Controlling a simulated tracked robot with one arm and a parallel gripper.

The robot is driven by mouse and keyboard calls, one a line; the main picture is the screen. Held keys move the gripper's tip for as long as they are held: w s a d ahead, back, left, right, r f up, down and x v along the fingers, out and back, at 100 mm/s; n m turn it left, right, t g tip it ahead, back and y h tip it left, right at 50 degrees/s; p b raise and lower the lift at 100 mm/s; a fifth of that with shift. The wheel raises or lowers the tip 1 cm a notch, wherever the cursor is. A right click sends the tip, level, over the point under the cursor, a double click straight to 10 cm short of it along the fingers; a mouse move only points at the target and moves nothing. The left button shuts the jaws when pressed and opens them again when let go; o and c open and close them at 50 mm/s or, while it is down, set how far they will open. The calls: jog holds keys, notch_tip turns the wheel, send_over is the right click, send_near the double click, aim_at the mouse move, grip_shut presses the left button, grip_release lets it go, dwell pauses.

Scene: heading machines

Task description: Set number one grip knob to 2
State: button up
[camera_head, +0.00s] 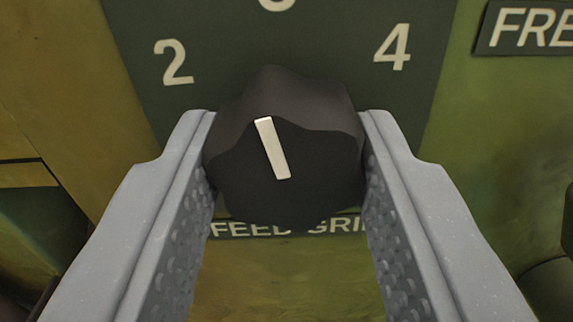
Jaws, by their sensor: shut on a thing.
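A black fluted knob (235,177) with a white pointer line (272,148) sits in the middle of the view. The pointer's upper end leans a little left of straight up, between the numeral 2 (174,62) and the cut-off numeral at the top centre. The numeral 4 (392,47) is at the upper right. My gripper (285,135) is shut on the knob, with one grey finger on each side of it. A label (250,229) below the knob reads "FEED GRI", partly hidden by the knob and the right finger.
The knob stands on a dark green scale plate (330,30) on a yellow-green panel. Another dark label (530,27) starting "FRE" is at the upper right, cut off by the edge. Dark gaps show at the lower left and lower right.

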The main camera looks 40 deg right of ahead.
jog(key=n+p, duration=0.2)
jog(key=p, duration=0.3)
jog(key=n+p, duration=0.3)
jog(key=p, duration=0.2)
jog(key=shift+r, duration=0.35)
jog(key=n+p, duration=0.2)
jog(key=p, duration=0.1)
jog(key=n+p, duration=0.2)
jog(key=p, duration=0.1)
jog(key=shift+a+f+n, duration=0.1)
jog(key=shift+f+n, duration=0.1)
jog(key=shift+n, duration=0.1)
jog(key=shift+w, duration=0.1)
jog(key=o, duration=1)
jog(key=shift+f, duration=0.1)
jog(key=v, duration=1.3)
jog(key=shift+s+a+b, duration=0.25)
jog(key=shift+s+b, duration=0.05)
jog(key=shift+b, duration=0.15)
